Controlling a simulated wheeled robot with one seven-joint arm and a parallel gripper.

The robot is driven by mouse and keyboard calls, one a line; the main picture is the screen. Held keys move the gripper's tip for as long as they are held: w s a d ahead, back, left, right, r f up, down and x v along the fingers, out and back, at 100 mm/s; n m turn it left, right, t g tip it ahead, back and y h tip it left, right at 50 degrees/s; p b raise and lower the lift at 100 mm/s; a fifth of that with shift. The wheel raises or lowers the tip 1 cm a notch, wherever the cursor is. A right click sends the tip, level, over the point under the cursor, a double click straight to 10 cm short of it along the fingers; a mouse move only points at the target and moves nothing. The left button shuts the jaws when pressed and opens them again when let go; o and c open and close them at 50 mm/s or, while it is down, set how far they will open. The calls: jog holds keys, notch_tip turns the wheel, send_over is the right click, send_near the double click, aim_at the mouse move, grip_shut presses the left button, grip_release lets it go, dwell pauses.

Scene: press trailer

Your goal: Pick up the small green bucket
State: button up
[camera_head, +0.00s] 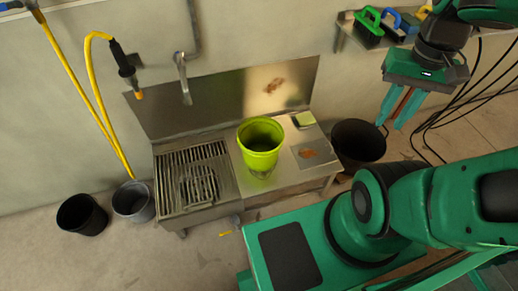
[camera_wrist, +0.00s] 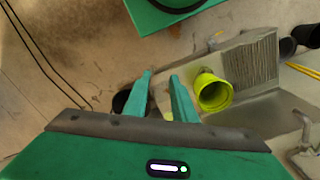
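The small green bucket (camera_head: 260,146) is yellow-green and stands upright on the metal sink counter, its open top facing up. It also shows in the wrist view (camera_wrist: 214,93), to the right of my fingers. My gripper (camera_head: 393,118) is up and to the right of the bucket in the head view, above the floor beyond the counter's right end. In the wrist view my gripper's two fingers (camera_wrist: 160,82) are apart with nothing held between them. The bucket and my gripper do not touch.
Two dark buckets stand at left. A wall shelf (camera_head: 341,38) holds brushes. Cables hang at right.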

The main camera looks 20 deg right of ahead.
jog(key=w+d+f+m+h, duration=0.1)
jog(key=w+f, duration=0.1)
jog(key=w, duration=0.2)
jog(key=w+d+f+m, duration=0.1)
jog(key=w+f, duration=0.2)
jog(key=w, duration=0.2)
jog(key=m+t+y, duration=0.1)
jog(key=m+t, duration=0.1)
jog(key=m, duration=0.5)
send_over(271, 155)
jog(key=s, duration=0.1)
notch_tip(271, 155, down, 34)
jog(key=r, duration=0.1)
jog(key=shift+m, duration=0.3)
jog(key=shift+w+d+f, duration=0.1)
jog(key=shift+w+f, duration=0.15)
jog(key=shift+f, duration=1.65)
jog(key=shift+w+d+f, duration=0.1)
jog(key=shift+w+f, duration=0.15)
jog(key=shift+f, duration=1.65)
jog(key=shift+w+f, duration=0.25)
jog(key=shift+f, duration=1.65)
jog(key=shift+c, duration=0.3)
grip_shut()
